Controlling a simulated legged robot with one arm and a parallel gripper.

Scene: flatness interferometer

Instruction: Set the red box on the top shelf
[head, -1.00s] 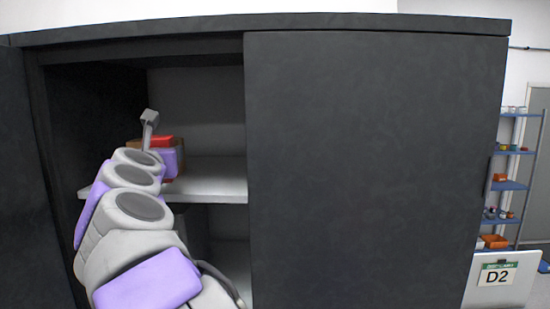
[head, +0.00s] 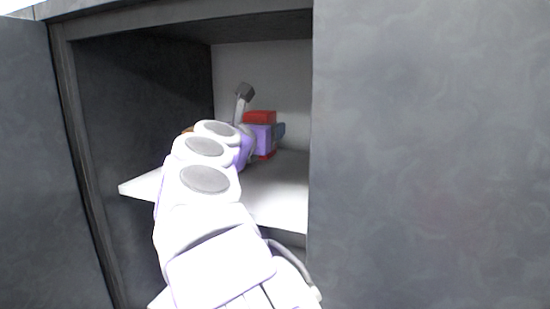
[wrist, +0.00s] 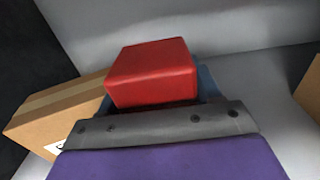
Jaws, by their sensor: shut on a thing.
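The red box (head: 260,117) is in my gripper (head: 272,135) inside the dark cabinet, over the light shelf board (head: 275,190). In the wrist view the red box (wrist: 152,72) sits between the bluish jaws of my gripper (wrist: 156,92), which are shut on it. Part of its lower side is hidden by the gripper. In the head view a strip of red shows under the purple gripper body, close to the shelf. I cannot tell whether the box touches the board.
A cardboard box (wrist: 60,112) stands left of the red box, partly hidden by my arm in the head view. Another brown box edge (wrist: 312,90) shows at the far right. A closed panel (head: 430,150) covers the cabinet's right side. Bare shelf shows right of the gripper.

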